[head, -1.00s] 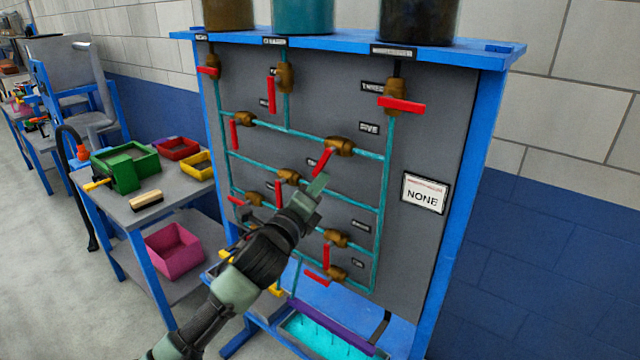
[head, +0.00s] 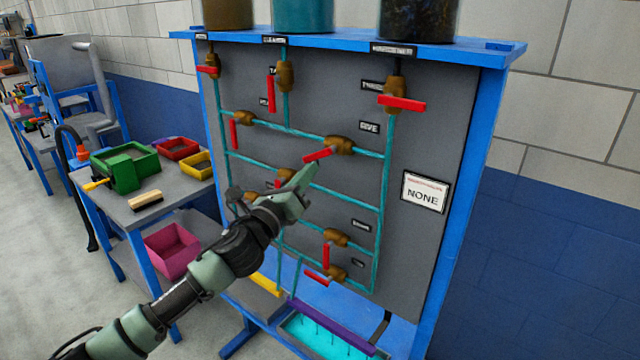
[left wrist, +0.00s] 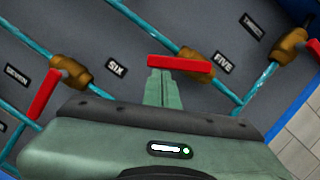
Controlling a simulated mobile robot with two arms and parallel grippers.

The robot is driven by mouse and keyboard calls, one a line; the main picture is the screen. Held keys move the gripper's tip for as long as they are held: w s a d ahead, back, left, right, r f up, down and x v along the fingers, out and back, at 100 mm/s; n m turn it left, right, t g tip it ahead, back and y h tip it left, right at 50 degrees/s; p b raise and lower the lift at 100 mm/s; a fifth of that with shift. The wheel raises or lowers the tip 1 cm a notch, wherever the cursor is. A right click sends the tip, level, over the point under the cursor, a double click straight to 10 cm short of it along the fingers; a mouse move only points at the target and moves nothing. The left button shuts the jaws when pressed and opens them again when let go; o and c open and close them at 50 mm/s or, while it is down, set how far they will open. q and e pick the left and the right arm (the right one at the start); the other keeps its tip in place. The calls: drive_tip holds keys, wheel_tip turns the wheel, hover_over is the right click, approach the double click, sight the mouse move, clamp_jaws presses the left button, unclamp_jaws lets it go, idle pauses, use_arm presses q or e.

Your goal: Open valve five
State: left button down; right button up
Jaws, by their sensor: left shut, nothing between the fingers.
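Valve five has a brown body (head: 341,145) and a red handle (head: 318,155), left of the FIVE label (head: 369,127). The handle points left and slightly down, at an angle to the teal pipe. In the left wrist view the same handle (left wrist: 178,63) lies across the picture by the FIVE label (left wrist: 223,63). My left gripper (head: 307,175) is shut and empty, with its tips just below the handle. In the left wrist view the shut fingertips (left wrist: 160,76) are at the handle's lower edge; contact looks likely but is not certain. My right gripper is not in view.
Other red-handled valves surround it, including one at the upper right (head: 402,103) and one below (head: 326,256). A sign reading NONE (head: 424,193) is at right. Tanks stand on top. A side table with bins (head: 143,205) is left. My left arm hides some lower valves.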

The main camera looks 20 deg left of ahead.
use_arm(q)
drive_tip(key=m, duration=0.1)
drive_tip(key=a+r+m+h, duration=0.1)
drive_tip(key=m, duration=0.3)
drive_tip(key=shift+w+a+r+h, duration=0.25)
drive_tip(key=shift+w+r+h, duration=0.05)
drive_tip(key=shift+r+h, duration=0.1)
drive_tip(key=shift+m, duration=0.3)
drive_tip(key=shift+a+r, duration=0.15)
drive_tip(key=shift+r, duration=0.2)
